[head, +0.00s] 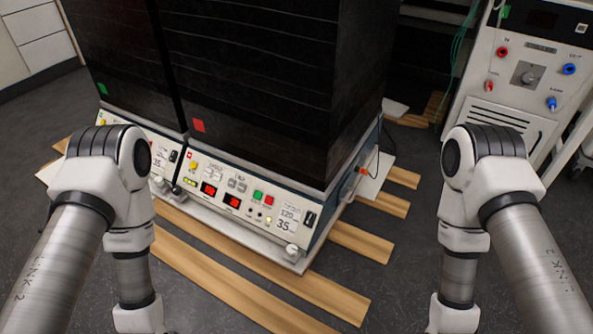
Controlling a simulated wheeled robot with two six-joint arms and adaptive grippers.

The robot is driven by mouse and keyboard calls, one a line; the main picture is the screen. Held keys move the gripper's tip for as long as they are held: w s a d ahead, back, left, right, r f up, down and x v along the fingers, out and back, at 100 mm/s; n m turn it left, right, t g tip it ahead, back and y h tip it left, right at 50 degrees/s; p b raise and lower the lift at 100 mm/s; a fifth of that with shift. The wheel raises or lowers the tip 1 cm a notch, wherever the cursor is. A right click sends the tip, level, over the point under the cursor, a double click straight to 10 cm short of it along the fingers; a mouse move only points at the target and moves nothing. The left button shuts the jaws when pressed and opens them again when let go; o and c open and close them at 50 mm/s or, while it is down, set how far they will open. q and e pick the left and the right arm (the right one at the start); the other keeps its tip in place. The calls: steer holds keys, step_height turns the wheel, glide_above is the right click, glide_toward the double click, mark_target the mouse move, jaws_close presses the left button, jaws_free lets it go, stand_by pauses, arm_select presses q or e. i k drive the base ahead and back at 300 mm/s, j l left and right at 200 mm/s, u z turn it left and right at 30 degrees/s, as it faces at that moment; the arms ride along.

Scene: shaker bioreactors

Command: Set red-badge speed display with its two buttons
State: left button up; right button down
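The shaker unit with the red badge (198,125) stands in the middle of the head view. Its pale front panel (245,215) faces me below a tall dark housing. Two small red-lit displays (209,188) sit on the panel; their digits are too small to read, and I cannot tell which one shows speed. Small grey buttons (237,185) lie above and right of them. A green button (258,196) and a red button (269,200) are further right. Both my arms show at the left and right, hanging down, but neither gripper is in view. Nothing touches the panel.
A second unit with a green badge (103,88) stands directly left, its panel partly hidden by my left arm. Wooden slats (262,282) lie on the dark floor under the units. A white machine (520,85) with red and blue ports stands at the right.

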mark_target(217, 176)
steer(key=k, duration=1)
steer(key=i+u, duration=0.5)
steer(key=i, duration=0.1)
